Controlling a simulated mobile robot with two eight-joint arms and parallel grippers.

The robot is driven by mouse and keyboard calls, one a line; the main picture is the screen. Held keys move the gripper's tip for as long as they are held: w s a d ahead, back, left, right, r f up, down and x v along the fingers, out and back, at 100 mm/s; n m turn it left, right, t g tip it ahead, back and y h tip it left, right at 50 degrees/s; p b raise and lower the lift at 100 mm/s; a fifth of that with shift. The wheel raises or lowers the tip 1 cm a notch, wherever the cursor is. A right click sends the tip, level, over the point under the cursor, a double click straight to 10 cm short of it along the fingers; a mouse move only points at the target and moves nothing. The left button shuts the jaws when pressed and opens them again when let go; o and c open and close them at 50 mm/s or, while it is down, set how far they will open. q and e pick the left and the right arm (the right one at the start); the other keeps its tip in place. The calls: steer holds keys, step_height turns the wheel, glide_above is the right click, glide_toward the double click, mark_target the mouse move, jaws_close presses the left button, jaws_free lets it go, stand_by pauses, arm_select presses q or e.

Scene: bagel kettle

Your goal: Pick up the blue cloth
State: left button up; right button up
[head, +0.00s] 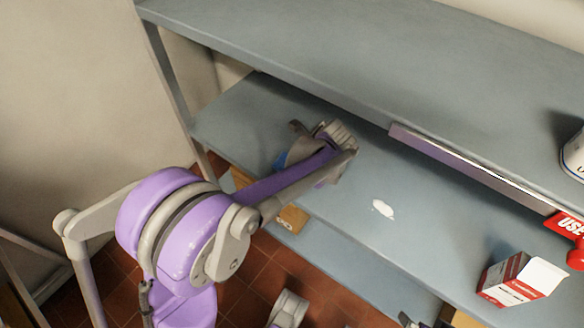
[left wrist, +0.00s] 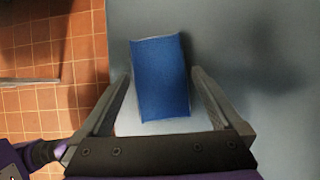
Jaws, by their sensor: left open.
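The blue cloth (left wrist: 160,78) is a flat blue rectangle on the grey-blue shelf, close to the shelf's edge, in the left wrist view. In the head view only a small blue part of it (head: 281,160) shows beside my left arm; the rest is hidden. My left gripper (left wrist: 158,80) is open, with one finger on each side of the cloth's near part and a gap visible at both sides. The left gripper also shows in the head view (head: 297,136), over the left end of the lower shelf. Whether the fingers touch the shelf cannot be told.
The grey-blue lower shelf (head: 330,205) has a white spot (head: 382,208) on it. A red and white box (head: 520,279) and a red object (head: 571,225) are at the right. The upper shelf (head: 330,60) overhangs behind my gripper. Red floor tiles (left wrist: 50,50) lie below the edge.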

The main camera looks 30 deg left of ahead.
arm_select(q)
steer(key=c, duration=1.1)
steer(key=shift+r, duration=0.5)
step_height(320, 180, up, 3)
steer(key=shift+d+p, duration=0.15)
steer(key=shift+p, duration=0.65)
steer(key=d, duration=0.6)
steer(key=s+d+p, duration=0.1)
steer(key=d, duration=1)
steer(key=shift+s+d+f+p, duration=0.2)
steer(key=shift+d+f+p, duration=0.05)
steer(key=shift+d+p, duration=0.1)
